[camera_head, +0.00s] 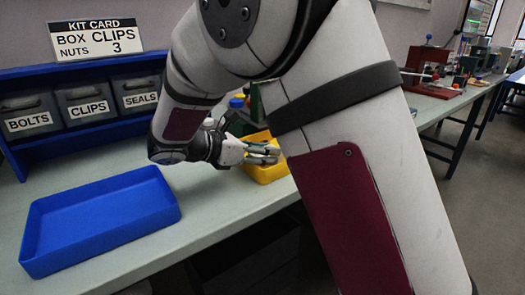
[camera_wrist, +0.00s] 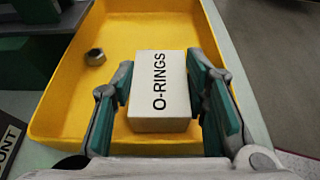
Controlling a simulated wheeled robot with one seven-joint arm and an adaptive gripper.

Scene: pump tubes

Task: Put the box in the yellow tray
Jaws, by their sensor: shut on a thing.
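My gripper (camera_wrist: 164,92) is shut on a white box (camera_wrist: 158,112) labelled O-RINGS, with a green-padded finger on each side of it. In the wrist view the box appears over the yellow tray (camera_wrist: 62,108). I cannot tell whether it touches the tray's floor. A metal nut (camera_wrist: 95,56) lies in the tray, left of the box. In the head view my gripper (camera_head: 264,153) is at the yellow tray (camera_head: 266,174), right of the blue tray. The box cannot be made out clearly there, and my arm covers part of the yellow tray.
An empty blue tray (camera_head: 50,250) lies at the front left of the bench. Bins marked BOLTS (camera_head: 28,114), CLIPS (camera_head: 88,100) and SEALS (camera_head: 138,92) stand behind it. A kit card (camera_head: 95,39) reads BOX CLIPS, NUTS 3. Bottles stand behind the yellow tray.

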